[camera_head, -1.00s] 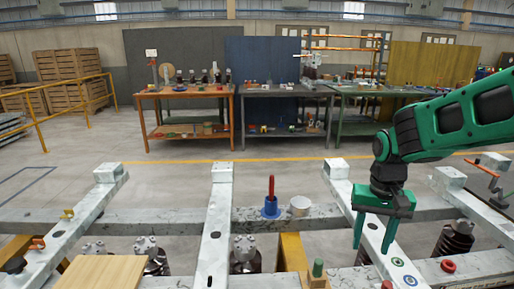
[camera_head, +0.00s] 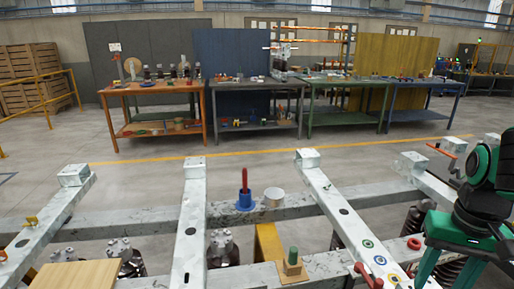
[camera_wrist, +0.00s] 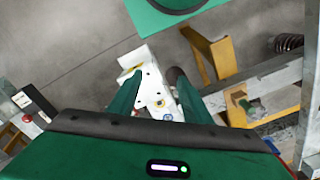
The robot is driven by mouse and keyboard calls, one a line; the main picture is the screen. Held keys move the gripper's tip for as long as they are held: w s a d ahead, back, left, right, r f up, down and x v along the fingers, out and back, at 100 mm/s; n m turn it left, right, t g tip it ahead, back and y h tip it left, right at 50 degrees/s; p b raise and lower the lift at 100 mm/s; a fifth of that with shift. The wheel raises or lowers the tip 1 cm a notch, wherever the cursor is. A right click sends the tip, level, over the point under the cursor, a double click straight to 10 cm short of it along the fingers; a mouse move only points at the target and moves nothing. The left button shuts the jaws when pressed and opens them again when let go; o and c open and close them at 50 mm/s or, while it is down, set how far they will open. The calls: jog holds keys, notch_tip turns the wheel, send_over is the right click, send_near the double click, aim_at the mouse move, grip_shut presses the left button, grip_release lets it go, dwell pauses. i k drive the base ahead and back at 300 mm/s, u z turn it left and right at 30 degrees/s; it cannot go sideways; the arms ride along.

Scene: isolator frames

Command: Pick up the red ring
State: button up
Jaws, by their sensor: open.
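The red ring (camera_head: 414,243) lies on the pale frame beam at the right in the head view. My gripper (camera_head: 446,277) is just right of it in that view, pointing down, its fingers partly cut off by the lower edge. In the wrist view my gripper (camera_wrist: 157,97) has its two green fingers apart with nothing held between them. A white beam with small coloured marks shows beyond and between them. I cannot make out the red ring in the wrist view.
A green ring (camera_head: 367,244) and a blue ring (camera_head: 380,260) lie on the slanted beam left of the red ring. A blue holder with a red peg (camera_head: 244,196) and a white cup (camera_head: 274,199) stand on the cross beam. Workbenches (camera_head: 250,90) stand far back.

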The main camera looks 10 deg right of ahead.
aim_at(410, 243)
jog(key=u, duration=0.85)
jog(key=k, duration=1.4)
jog(key=z, duration=1.3)
jog(key=i, duration=1)
